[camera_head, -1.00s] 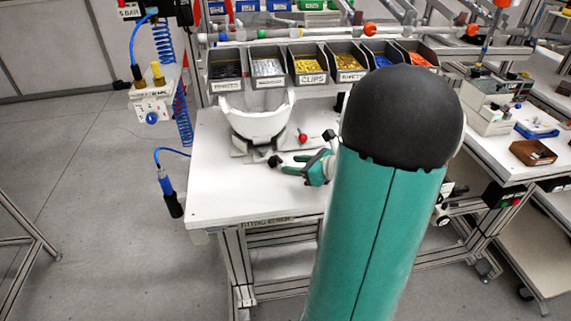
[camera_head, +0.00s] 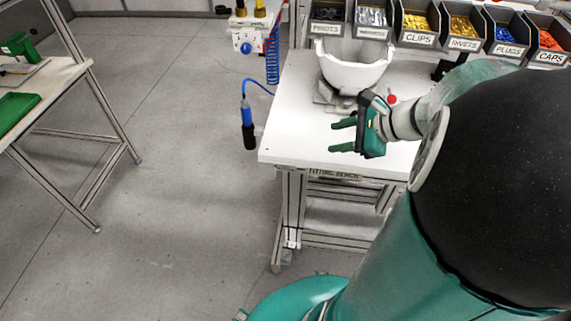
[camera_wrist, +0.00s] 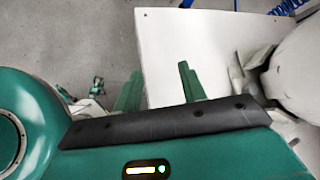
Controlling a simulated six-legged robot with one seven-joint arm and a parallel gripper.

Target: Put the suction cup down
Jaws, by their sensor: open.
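My gripper (camera_head: 342,135) is open, with its two green fingers pointing left over the front part of the white fitting bench (camera_head: 300,125). Nothing shows between the fingers. In the wrist view my gripper (camera_wrist: 160,88) is also open and empty, with the bench top (camera_wrist: 175,45) beyond it. I cannot make out a suction cup for certain in either view. A small black object (camera_head: 443,69) on the bench, right of the helmet shell, is partly hidden by my arm, and I cannot tell what it is.
A white helmet shell (camera_head: 355,70) sits on a grey fixture (camera_head: 333,97), near a red knob (camera_head: 391,99). Labelled bins (camera_head: 418,22) line the bench's back. A blue and black tool (camera_head: 248,128) hangs at its left edge.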

